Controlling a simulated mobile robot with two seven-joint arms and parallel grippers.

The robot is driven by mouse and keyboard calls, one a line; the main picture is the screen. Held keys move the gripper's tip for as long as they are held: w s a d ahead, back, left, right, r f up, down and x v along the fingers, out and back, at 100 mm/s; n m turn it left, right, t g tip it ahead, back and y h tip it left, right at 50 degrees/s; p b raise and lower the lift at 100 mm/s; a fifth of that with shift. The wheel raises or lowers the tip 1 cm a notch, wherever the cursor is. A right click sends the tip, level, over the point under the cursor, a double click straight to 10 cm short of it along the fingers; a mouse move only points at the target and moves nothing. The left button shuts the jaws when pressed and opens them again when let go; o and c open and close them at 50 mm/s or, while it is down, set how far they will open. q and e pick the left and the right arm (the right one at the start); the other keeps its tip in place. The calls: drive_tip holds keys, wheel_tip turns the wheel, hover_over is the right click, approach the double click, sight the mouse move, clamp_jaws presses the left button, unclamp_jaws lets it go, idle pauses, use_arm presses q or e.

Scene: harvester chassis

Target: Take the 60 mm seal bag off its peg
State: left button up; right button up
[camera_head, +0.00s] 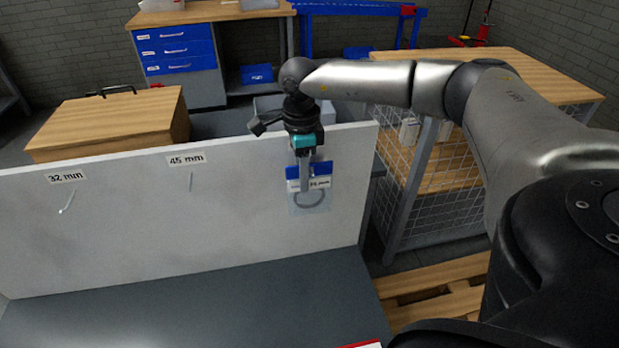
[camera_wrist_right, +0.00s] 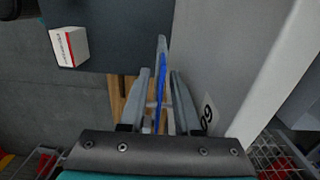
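The seal bag (camera_head: 310,200) is clear with a blue header and a dark ring inside. It hangs at the right end of the white peg board (camera_head: 240,220), and its printed size is too small to read surely. My right gripper (camera_head: 304,182) points down in front of the bag's header. In the right wrist view the bag (camera_wrist_right: 161,85) is edge-on between the two fingers (camera_wrist_right: 162,105), which stand apart with gaps beside it. The board's label there reads 60. The peg is hidden. My left gripper is not in view.
The 32 mm peg (camera_head: 67,205) and 45 mm peg (camera_head: 190,182) hold no bags. A dark grey bench top (camera_head: 200,305) lies below the board. A small white and red box (camera_wrist_right: 69,47) sits on it. A wire-mesh cage table (camera_head: 430,180) stands behind at right.

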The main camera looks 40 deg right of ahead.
clamp_jaws()
idle(1.4)
